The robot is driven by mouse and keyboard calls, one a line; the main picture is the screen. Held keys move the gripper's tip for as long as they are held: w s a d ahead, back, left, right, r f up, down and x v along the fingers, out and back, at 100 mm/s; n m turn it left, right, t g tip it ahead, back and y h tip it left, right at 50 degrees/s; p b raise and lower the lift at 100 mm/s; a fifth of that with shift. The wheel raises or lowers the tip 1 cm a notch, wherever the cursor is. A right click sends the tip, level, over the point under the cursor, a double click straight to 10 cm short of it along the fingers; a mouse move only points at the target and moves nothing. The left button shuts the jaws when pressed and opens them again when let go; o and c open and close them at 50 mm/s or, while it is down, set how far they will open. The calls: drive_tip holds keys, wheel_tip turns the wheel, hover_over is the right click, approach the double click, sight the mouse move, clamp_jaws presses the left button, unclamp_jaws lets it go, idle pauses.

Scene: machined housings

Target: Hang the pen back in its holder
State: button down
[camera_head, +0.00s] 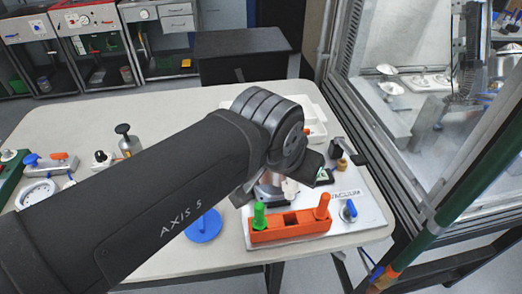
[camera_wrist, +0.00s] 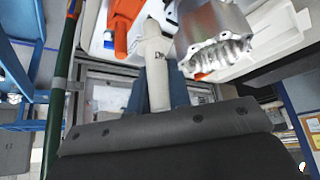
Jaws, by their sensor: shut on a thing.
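The orange holder (camera_head: 275,235) sits on a white board near the table's front right. A green pen (camera_head: 259,213) stands at its left end and an orange pen (camera_head: 323,205) at its right end, with dark openings between them. In the wrist view, my gripper (camera_wrist: 158,92) is shut on a white pen (camera_wrist: 155,58) between its blue fingers. An orange part (camera_wrist: 123,25) shows at the upper left there. In the head view, my arm hides most of my gripper, and a whitish piece (camera_head: 290,188) shows behind the holder.
A silver machined housing (camera_wrist: 212,38) is close to the right of the pen. A blue knob (camera_head: 349,210) stands right of the holder, and a blue round-based thing (camera_head: 203,226) lies to its left. A glass-walled machine (camera_head: 400,100) borders the table at right.

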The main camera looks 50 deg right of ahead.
sight(296, 188)
drive_tip(key=shift+s+a, duration=0.1)
drive_tip(key=shift+s, duration=0.5)
drive_tip(key=shift+r, duration=0.1)
drive_tip(key=shift+f, duration=2.45)
drive_tip(key=shift+f, duration=2.2)
idle(1.4)
drive_tip(key=c, duration=0.8)
unclamp_jaws()
drive_tip(key=shift+o, duration=0.2)
